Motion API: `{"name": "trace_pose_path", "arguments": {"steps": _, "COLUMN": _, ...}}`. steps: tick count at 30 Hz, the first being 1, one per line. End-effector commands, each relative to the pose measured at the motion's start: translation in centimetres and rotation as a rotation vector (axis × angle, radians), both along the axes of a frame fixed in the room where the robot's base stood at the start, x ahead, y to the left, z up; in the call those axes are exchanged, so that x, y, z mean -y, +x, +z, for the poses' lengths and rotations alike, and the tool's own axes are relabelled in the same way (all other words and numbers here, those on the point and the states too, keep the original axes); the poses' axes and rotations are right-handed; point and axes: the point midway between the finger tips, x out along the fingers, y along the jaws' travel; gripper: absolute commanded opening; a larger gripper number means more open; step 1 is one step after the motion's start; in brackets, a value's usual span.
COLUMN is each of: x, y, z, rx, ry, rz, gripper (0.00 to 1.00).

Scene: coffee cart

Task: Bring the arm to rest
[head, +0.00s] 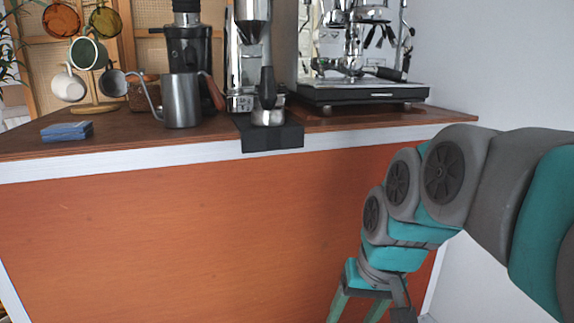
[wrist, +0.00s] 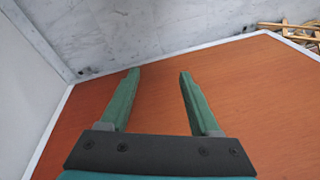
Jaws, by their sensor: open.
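My gripper (wrist: 160,78) shows in the wrist view with its two green fingers spread apart and nothing between them. It is in front of the orange cart panel (wrist: 250,85), with the grey marbled floor (wrist: 180,35) beyond. In the head view my arm reaches in from the right and bends downward. My gripper (head: 358,316) hangs low there, below the countertop, and its fingertips are cut off by the bottom edge.
The wooden countertop (head: 120,141) holds a blue cloth (head: 67,131), a steel kettle (head: 182,101), a tamper (head: 267,98) on a black mat (head: 272,140), a mug rack (head: 97,107), grinders and an espresso machine (head: 350,95). A white wall (head: 500,60) stands at right.

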Motion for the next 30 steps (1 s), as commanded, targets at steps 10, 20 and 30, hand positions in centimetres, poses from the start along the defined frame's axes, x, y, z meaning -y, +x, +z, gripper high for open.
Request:
{"name": "trace_pose_path", "arguments": {"steps": 10, "x": 2.9, "y": -11.5, "z": -7.8, "rx": -0.221, "ry": -0.112, "rz": 0.015, "gripper": 0.63}}
{"name": "trace_pose_path", "arguments": {"steps": 20, "x": 4.4, "y": -17.5, "z": -12.4, "rx": -0.334, "ry": -0.161, "rz": 0.022, "gripper": 0.63}}
{"name": "trace_pose_path", "arguments": {"steps": 30, "x": 4.4, "y": -17.4, "z": -16.4, "rx": -0.332, "ry": -0.159, "rz": 0.022, "gripper": 0.63}}
